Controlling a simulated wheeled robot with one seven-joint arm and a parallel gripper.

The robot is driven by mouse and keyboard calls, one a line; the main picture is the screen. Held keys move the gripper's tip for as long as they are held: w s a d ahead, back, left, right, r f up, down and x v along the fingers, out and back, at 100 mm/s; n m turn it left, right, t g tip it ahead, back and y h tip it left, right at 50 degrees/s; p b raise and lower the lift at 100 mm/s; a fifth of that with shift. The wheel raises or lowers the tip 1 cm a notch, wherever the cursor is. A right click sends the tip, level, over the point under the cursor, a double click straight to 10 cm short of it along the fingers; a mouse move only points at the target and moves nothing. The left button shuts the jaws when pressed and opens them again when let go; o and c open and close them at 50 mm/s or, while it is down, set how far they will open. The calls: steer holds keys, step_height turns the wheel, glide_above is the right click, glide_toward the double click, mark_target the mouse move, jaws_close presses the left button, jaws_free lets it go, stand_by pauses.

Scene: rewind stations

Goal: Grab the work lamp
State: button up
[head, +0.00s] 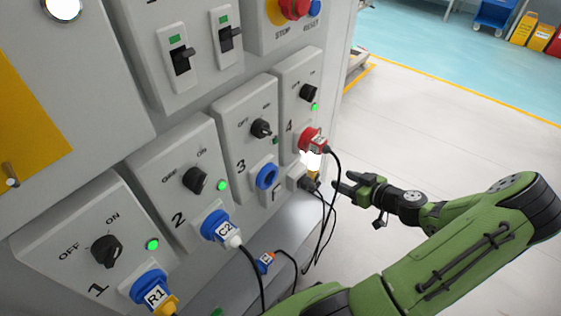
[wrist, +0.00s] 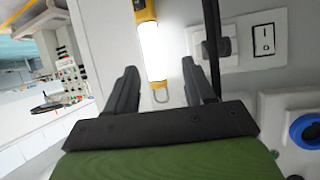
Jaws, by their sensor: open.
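The work lamp (wrist: 152,48) shows in the wrist view as a brightly lit white tube with a yellow end and a small hook at its lower end. It is against the grey panel face, ahead of my gripper (wrist: 160,75) and between the lines of its two fingers. The fingers are apart with nothing between them. In the head view the lamp (head: 311,160) is a small white glow beside the red plug, mostly hidden. My gripper (head: 345,187) is to its right, with a visible gap.
A black plug and cable (wrist: 211,45) hang close beside the right finger in the wrist view, by a white switched socket (wrist: 264,40). A blue socket (wrist: 309,130) is farther right. In the head view, dark cables (head: 327,215) dangle near my gripper. The floor at right is clear.

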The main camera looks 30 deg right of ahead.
steer(key=d, duration=0.1)
steer(key=b, duration=0.1)
glide_toward(318, 164)
steer(key=shift+t+h, duration=0.4)
steer(key=x, duration=0.5)
steer(key=shift+a+f, duration=0.15)
steer(key=shift+a, duration=0.25)
steer(key=x, duration=0.2)
steer(key=b+x, duration=0.1)
steer(key=x, duration=0.2)
steer(key=shift+w+d+f, duration=0.1)
steer(key=shift+w+f, duration=0.05)
steer(key=shift+f, duration=0.2)
jaws_close()
steer(key=shift+r, duration=0.1)
